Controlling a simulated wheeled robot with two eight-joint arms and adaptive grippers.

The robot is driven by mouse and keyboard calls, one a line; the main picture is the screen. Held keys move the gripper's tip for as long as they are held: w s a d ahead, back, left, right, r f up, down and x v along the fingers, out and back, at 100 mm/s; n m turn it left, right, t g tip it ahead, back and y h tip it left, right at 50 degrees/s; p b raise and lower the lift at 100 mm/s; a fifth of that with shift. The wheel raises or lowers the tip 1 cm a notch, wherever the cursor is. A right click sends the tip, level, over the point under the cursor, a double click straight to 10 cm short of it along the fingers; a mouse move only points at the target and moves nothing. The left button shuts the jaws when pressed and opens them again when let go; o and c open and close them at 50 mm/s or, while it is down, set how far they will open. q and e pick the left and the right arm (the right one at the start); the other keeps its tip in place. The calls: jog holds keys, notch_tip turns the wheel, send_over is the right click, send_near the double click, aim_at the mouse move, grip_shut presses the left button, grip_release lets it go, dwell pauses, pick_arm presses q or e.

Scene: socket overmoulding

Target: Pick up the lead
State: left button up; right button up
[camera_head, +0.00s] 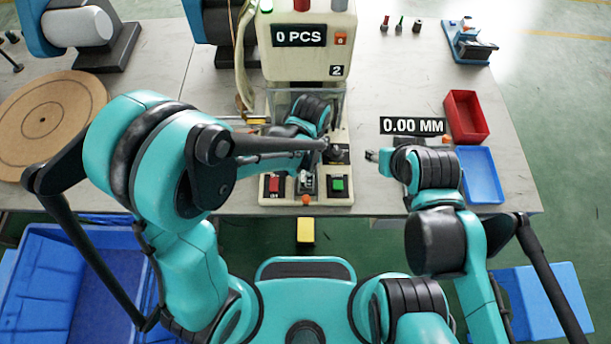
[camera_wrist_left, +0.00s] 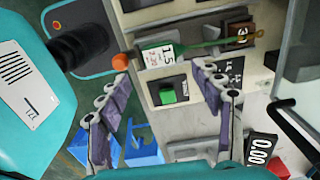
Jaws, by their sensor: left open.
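A thin green lead (camera_wrist_left: 215,43) shows in the wrist view. It runs from beside a white scale plate marked 1.5 (camera_wrist_left: 166,54) toward a brown block (camera_wrist_left: 238,36) on the machine. My left gripper (camera_wrist_left: 160,74) is open, with its two fingers spread over the machine's front panel. The lead runs past the right fingertip; no hold on it shows. In the head view my left arm covers this spot, and the lead cannot be made out. My right gripper (camera_head: 376,156) is right of the machine, too small to read.
The machine (camera_head: 305,60) carries a red button (camera_head: 274,185), a green button (camera_head: 338,185) and an orange knob (camera_head: 305,200). A red bin (camera_head: 466,117) and a blue tray (camera_head: 480,175) are at the right. A round wooden disc (camera_head: 45,115) lies left.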

pick_arm(q)
notch_tip(320, 180, down, 4)
jog(key=shift+d+f+b, duration=0.1)
jog(key=shift+b, duration=0.5)
jog(key=c, duration=1.3)
jog(key=shift+o, duration=0.2)
jog(key=shift+r, duration=0.2)
